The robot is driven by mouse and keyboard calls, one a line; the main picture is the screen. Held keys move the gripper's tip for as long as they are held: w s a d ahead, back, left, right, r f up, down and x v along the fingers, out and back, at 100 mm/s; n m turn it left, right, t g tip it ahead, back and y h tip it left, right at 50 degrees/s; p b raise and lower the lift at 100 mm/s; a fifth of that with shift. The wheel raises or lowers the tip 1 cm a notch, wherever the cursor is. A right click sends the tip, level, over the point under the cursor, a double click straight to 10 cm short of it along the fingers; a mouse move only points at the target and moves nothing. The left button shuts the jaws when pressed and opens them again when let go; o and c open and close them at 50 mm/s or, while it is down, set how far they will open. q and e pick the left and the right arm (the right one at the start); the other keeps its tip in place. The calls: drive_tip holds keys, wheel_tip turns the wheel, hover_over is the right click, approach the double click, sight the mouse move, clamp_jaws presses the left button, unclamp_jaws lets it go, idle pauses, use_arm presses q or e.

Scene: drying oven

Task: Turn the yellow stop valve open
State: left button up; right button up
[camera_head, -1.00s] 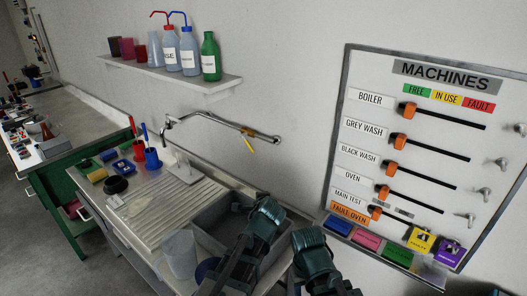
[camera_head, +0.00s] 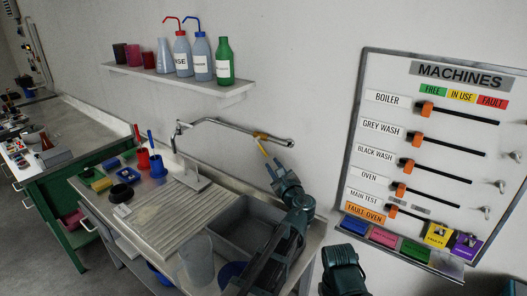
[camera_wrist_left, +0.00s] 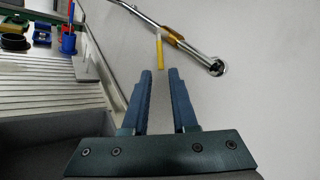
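The yellow stop valve (camera_head: 262,147) sits on the metal wall pipe above the sink, its lever hanging down and slanting right. My left gripper (camera_head: 273,168) is raised beside the lever's lower end. In the left wrist view, the valve's yellow lever (camera_wrist_left: 160,52) lies just beyond the fingertips of the left gripper (camera_wrist_left: 160,72), roughly in line with the gap. The fingers are apart with nothing between them; contact with the lever cannot be told. The right arm's end (camera_head: 343,268) shows low in the head view, its fingers not visible.
The pipe (camera_head: 225,123) runs along the wall to an open end on the right. The sink basin (camera_head: 240,228) lies below, with a clear beaker (camera_head: 197,258) at its front left. A shelf (camera_head: 180,82) with bottles and the machines board (camera_head: 435,150) flank the valve.

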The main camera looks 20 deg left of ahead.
sight(263, 150)
use_arm(q)
drive_tip(key=x, duration=1.1)
drive_tip(key=shift+w+a, duration=0.25)
drive_tip(key=shift+w, duration=0.1)
drive_tip(key=shift+c, duration=0.2)
clamp_jaws()
idle(0.7)
